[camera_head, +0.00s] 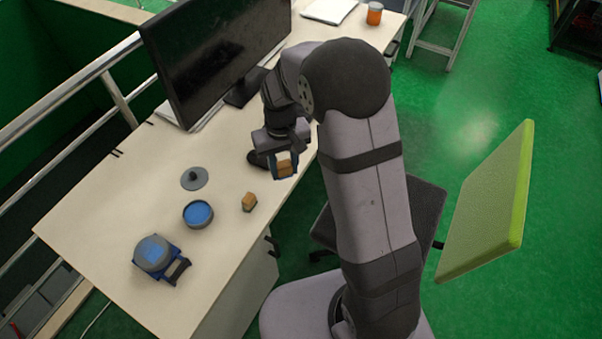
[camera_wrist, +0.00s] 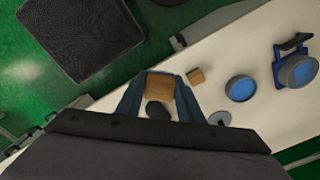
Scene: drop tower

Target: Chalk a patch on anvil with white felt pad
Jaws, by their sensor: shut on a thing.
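My gripper (camera_head: 284,168) is above the right edge of the desk, shut on a wooden block (camera_wrist: 161,87). A pale part shows at the held block's top in the head view; its underside is hidden, so I cannot tell its pad. A second, smaller wooden block (camera_head: 249,202) stands on the desk. Left of it is an open round dish (camera_head: 198,214) with blue inside. A grey round-topped device on a blue base, seemingly the anvil (camera_head: 155,254), stands nearest the desk's front left, with a blue patch on top and a dark handle.
A grey lid with a knob (camera_head: 194,179) lies behind the dish. A dark oval thing (camera_wrist: 158,110) lies on the desk near my gripper. A large monitor (camera_head: 215,60) stands at the back. An orange jar (camera_head: 375,13) is at the far end. The desk's left part is clear.

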